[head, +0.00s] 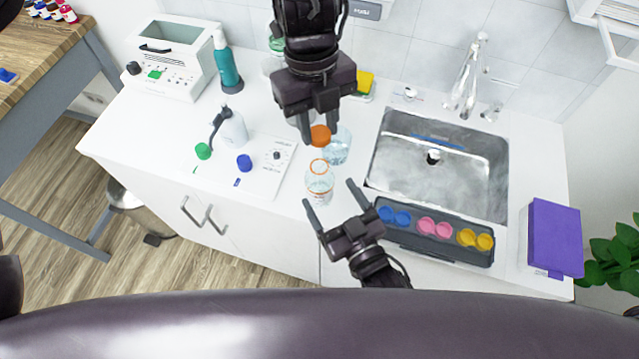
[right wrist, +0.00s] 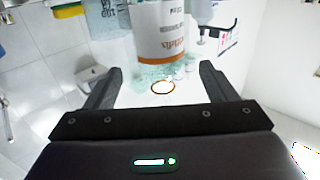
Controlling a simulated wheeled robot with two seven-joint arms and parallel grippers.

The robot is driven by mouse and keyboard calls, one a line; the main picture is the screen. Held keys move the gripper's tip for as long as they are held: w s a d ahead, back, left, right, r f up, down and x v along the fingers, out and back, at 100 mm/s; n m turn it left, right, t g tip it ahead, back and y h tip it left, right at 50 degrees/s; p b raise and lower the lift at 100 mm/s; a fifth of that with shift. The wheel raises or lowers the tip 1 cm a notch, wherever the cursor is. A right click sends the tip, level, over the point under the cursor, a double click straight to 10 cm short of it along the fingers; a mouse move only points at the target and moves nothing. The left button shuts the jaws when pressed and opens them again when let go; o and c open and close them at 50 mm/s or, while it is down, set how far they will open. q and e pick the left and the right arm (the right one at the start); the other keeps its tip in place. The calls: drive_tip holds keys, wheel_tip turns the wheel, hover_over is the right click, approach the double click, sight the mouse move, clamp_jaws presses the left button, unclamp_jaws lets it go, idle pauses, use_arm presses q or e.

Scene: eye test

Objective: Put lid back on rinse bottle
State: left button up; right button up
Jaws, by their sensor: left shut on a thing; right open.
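The rinse bottle (head: 319,184) is clear, with an orange ring at its open neck, and stands on the white counter. It also shows in the right wrist view (right wrist: 160,40), where its white label has orange print. My left gripper (head: 319,137) is shut on the orange lid (head: 320,133) and holds it above and a little behind the bottle's neck. My right gripper (head: 329,194) is open, its fingers pointing at the bottle from the front. In the right wrist view my right gripper (right wrist: 161,72) has its fingers spread to either side of the bottle, with nothing gripped.
A clear beaker (head: 338,147) stands close behind the bottle. A hotplate-like white device (head: 262,178) lies to the left. A sink (head: 385,160) and a dark tray of coloured pots (head: 405,238) are on the right. A purple box (head: 555,238) stands farther right.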

sight(326, 190)
drive_tip(key=x, duration=0.6)
drive_tip(key=shift+s, duration=0.15)
drive_tip(key=c, duration=1.4)
use_arm(q)
drive_tip(key=shift+f, duration=2.5)
use_arm(e)
drive_tip(key=shift+c, duration=0.4)
use_arm(q)
drive_tip(key=shift+f, duration=0.1)
drive_tip(key=shift+f, duration=0.75)
drive_tip(key=shift+f, duration=0.55)
